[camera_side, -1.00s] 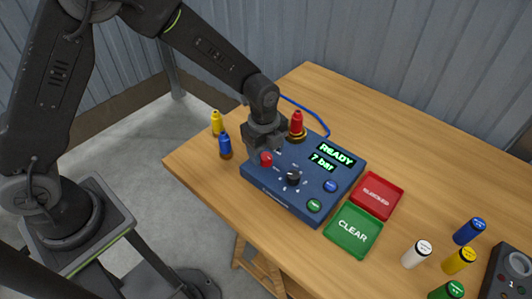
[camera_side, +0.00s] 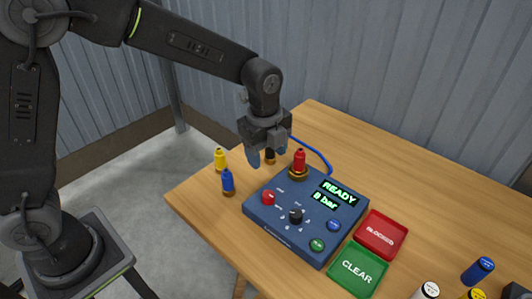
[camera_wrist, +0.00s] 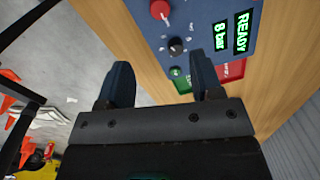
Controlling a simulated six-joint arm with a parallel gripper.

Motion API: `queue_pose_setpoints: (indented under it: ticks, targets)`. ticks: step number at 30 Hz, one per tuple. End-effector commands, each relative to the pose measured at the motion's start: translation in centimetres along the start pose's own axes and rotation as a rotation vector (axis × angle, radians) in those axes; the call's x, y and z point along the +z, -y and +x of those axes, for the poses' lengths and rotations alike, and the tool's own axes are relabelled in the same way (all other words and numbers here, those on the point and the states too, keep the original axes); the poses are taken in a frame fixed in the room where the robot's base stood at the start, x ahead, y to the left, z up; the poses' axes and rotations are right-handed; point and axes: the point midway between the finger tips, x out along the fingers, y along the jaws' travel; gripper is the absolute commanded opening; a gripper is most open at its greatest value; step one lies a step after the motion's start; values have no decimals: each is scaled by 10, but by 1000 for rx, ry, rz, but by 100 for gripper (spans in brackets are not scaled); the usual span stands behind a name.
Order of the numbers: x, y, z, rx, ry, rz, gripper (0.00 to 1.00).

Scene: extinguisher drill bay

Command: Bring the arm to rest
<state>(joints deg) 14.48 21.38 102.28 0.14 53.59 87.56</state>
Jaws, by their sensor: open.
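My gripper (camera_side: 267,157) is open and empty, raised above the left back of the blue control box (camera_side: 286,232). Its two fingers also show in the wrist view (camera_wrist: 163,80), with nothing between them. The box display (camera_side: 332,193) reads READY and 8 bar. A red nozzle (camera_side: 299,162) stands upright in a brass fitting at the back of the box, just right of my gripper. The box has a red knob (camera_side: 268,198), a black dial (camera_side: 296,215), a blue button (camera_side: 334,226) and a green button (camera_side: 317,245).
A yellow nozzle (camera_side: 221,160) and a blue nozzle (camera_side: 228,182) stand left of the box; a dark one (camera_side: 270,158) is partly hidden behind my gripper. A red BLOCKED tray (camera_side: 402,237) and green CLEAR tray (camera_side: 334,279) lie right. Several capped cylinders stand front right.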

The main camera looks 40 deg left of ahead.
Motion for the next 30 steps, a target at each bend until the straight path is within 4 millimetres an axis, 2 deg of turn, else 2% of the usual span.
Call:
queue_pose_setpoints:
  ticks: [4,8,12,18,24,30]
  targets:
    - [4,-5,-11,-19,-1,-59,60]
    - [17,-26,-42,-73,-8,-258,60]
    - [34,-65,-81,-152,-34,-579,60]
    - [51,-127,-115,-263,-108,-1046,60]
    - [59,-183,-125,-354,-215,-1464,60]
    - [61,-212,-122,-397,-295,-1701,60]
